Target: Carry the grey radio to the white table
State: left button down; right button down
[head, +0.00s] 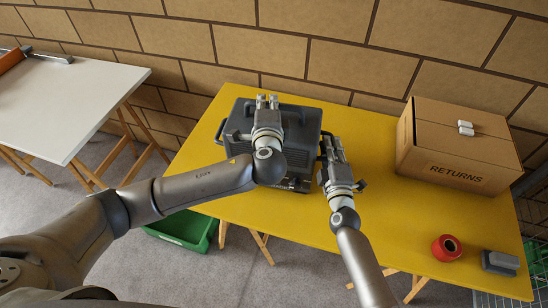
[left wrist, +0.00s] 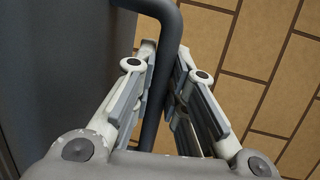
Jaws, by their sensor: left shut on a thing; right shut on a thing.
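The dark grey radio (head: 302,125) stands on the yellow table (head: 390,215), near its back left part. The white table (head: 75,110) is at the far left. My left gripper (head: 267,102) is over the radio and hides part of its top and front. In the left wrist view its fingers (left wrist: 165,62) are shut around a dark handle bar (left wrist: 168,22) beside the radio's grey body (left wrist: 60,60). My right gripper (head: 333,146) is at the radio's right side, shut on its right handle; the contact is small in view.
A cardboard box marked RETURNS (head: 455,150) stands at the yellow table's back right. A red roll (head: 446,248) and a grey block (head: 500,262) lie near the right front. A green crate (head: 183,230) is on the floor. An orange-and-grey object (head: 14,58) lies on the white table's far left; its middle is clear.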

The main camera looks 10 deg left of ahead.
dwell(0.4)
